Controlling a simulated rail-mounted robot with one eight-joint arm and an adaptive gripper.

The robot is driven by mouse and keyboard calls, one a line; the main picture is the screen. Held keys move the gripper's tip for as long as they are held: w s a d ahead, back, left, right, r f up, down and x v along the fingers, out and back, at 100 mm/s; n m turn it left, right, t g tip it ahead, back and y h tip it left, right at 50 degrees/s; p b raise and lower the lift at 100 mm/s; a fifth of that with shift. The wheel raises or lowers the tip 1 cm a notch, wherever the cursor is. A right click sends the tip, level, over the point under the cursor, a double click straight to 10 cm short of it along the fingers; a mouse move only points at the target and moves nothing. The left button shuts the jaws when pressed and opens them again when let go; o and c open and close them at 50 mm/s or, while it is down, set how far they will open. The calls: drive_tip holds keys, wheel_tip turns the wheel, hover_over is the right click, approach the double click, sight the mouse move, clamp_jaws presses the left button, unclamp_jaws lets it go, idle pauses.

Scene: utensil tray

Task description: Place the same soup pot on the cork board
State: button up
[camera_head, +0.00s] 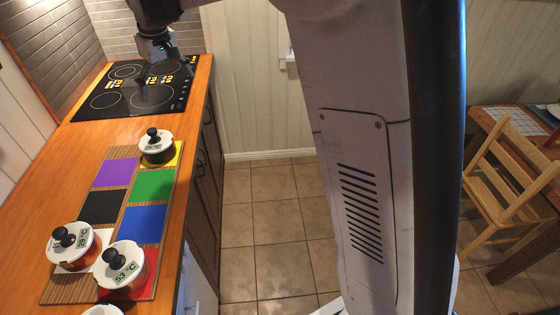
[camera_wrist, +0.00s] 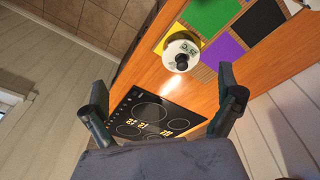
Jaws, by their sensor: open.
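A soup pot with a white lid and black knob (camera_head: 157,147) stands on the yellow square of the striped brown board (camera_head: 60,287). The wrist view shows it from above (camera_wrist: 181,50), past my fingers. A second pot (camera_head: 73,246), labelled 29 °C, stands on the white square. A third pot (camera_head: 121,268), labelled 53 °C, stands on the red square. Part of another white lid (camera_head: 103,310) shows at the bottom edge. My gripper (camera_wrist: 165,108) is open and empty, above the cooktop. I cannot tell which pot is meant or whether the striped board is cork.
The black cooktop (camera_head: 138,92) lies at the far end of the orange wooden counter (camera_head: 60,160). The purple (camera_head: 117,173), black (camera_head: 103,207), green (camera_head: 153,185) and blue (camera_head: 142,224) squares are bare. A tiled wall runs along the counter's left and back.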

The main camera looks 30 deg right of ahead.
drive_tip(key=s+d+r+m+t, duration=0.15)
drive_tip(key=s+d, duration=0.25)
drive_tip(key=s, duration=0.5)
drive_tip(key=s+d+r+m+t, duration=0.1)
drive_tip(key=s+d+r, duration=0.2)
drive_tip(key=s+d, duration=0.35)
drive_tip(key=s+d+f+m+t, duration=0.1)
drive_tip(key=s+f, duration=0.3)
drive_tip(key=s, duration=0.6)
drive_tip(key=s+d+f+m+t, duration=0.1)
drive_tip(key=s+d+f, duration=0.2)
drive_tip(key=s, duration=0.8)
drive_tip(key=shift+d+f+t, duration=0.15)
drive_tip(key=shift+f+t, duration=0.2)
